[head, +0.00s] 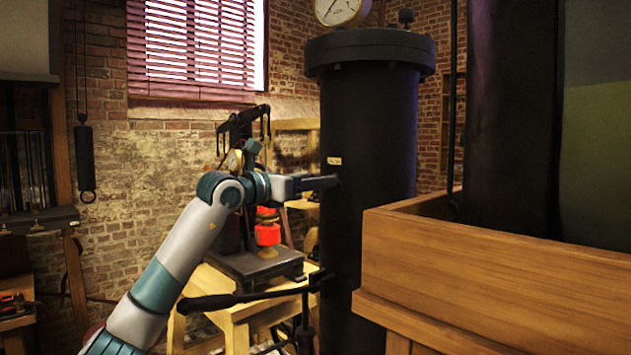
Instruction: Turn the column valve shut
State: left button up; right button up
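The column (368,130) is a tall black cylinder with a wide bolted flange and stands upright in the middle of the head view. My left arm comes in from the lower left. Its gripper (332,182) is level and points right, with its tip at the column's left side, just below a small pale label (334,160). I cannot tell whether it touches the column or whether the fingers are open or shut. No valve handle shows clearly at the fingertips. A black lever (240,298) reaches left from the column lower down. My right gripper is out of view.
A pressure gauge (341,9) sits above the column. A wooden table (235,310) at the left bears a black press-like device (255,262) with red-orange parts (267,235) behind my arm. A large wooden box (500,265) blocks the right front. A brick wall (110,210) stands behind.

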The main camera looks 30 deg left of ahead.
pick_arm(q)
jog(key=shift+c, duration=0.4)
jog(key=c, duration=0.9)
jog(key=shift+c, duration=0.2)
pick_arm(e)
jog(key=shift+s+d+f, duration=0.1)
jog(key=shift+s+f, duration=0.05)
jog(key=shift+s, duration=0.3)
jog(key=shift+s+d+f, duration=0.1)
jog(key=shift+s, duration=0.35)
